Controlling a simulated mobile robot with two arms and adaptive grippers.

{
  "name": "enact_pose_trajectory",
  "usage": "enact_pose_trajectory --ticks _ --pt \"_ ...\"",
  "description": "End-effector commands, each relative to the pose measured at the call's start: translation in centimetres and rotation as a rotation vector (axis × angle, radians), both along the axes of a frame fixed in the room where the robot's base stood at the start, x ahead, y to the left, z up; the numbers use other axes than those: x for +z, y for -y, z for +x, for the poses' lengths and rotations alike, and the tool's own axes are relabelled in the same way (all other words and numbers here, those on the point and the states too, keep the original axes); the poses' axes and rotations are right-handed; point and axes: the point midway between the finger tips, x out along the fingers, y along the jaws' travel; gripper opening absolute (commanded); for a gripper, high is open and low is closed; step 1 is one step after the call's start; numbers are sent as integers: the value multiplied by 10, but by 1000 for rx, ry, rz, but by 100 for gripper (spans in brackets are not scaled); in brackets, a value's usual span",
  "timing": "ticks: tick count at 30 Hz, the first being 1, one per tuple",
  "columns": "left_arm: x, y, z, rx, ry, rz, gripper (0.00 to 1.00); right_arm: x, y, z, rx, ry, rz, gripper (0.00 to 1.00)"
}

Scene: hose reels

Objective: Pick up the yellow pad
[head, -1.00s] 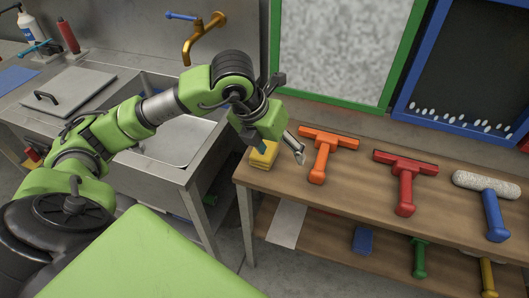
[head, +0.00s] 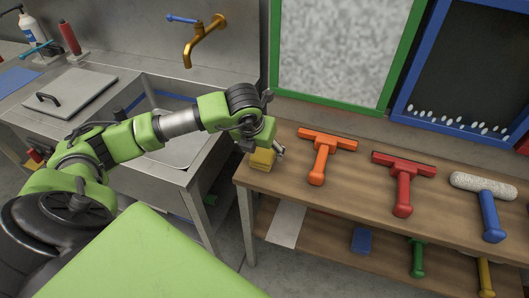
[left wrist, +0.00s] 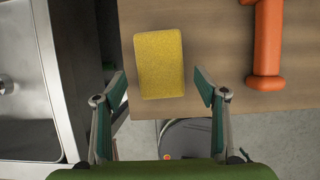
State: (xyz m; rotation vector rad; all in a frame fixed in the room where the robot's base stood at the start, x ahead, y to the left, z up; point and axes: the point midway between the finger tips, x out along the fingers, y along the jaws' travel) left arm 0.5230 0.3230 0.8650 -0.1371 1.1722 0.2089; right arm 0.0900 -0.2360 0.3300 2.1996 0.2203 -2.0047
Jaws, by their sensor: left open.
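The yellow pad (left wrist: 160,64) lies flat near the left end of the wooden bench top. In the head view the pad (head: 262,159) is partly covered by my left gripper (head: 262,152), which is over it. In the left wrist view my left gripper (left wrist: 160,88) is open, with a finger to either side of the pad's near end. Nothing shows between the fingers except the pad beyond and below them. Whether the fingers touch the pad, I cannot tell. My right gripper is in neither view.
An orange squeegee (head: 320,159) lies right of the pad, then a red squeegee (head: 403,182) and a blue-handled roller (head: 490,207). A steel sink (head: 180,150) stands left of the wooden bench (head: 370,220). A lower shelf holds a blue block (head: 362,240).

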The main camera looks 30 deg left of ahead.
Motion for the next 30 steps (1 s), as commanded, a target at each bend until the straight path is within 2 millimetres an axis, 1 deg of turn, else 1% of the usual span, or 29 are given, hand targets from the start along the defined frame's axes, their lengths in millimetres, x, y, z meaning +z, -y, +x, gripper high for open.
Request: enact_pose_trajectory --ticks 1,2,3,6,9,14,15,17,18,19,20,30 --pt "-5 0 4 1 -4 -3 65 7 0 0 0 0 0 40" --pt "-9 -1 6 2 -4 -2 65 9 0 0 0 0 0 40" --pt "-15 -2 8 2 -3 -1 65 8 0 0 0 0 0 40" --pt "-26 -2 12 1 -2 -2 65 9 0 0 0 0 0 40" --pt "-30 -3 14 0 0 -1 65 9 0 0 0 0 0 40" --pt "-30 -3 14 0 0 -1 65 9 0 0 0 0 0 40" --pt "-30 -3 14 0 0 -1 63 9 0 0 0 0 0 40" --pt "-30 -3 14 0 0 -1 47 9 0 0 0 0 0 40" --pt "-30 -3 14 0 0 -1 37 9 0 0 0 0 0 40" --pt "-30 -3 14 0 0 -1 29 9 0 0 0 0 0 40" --pt "-30 -3 14 0 0 -1 24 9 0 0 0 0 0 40" --pt "-28 -3 14 1 1 -1 24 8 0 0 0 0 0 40"
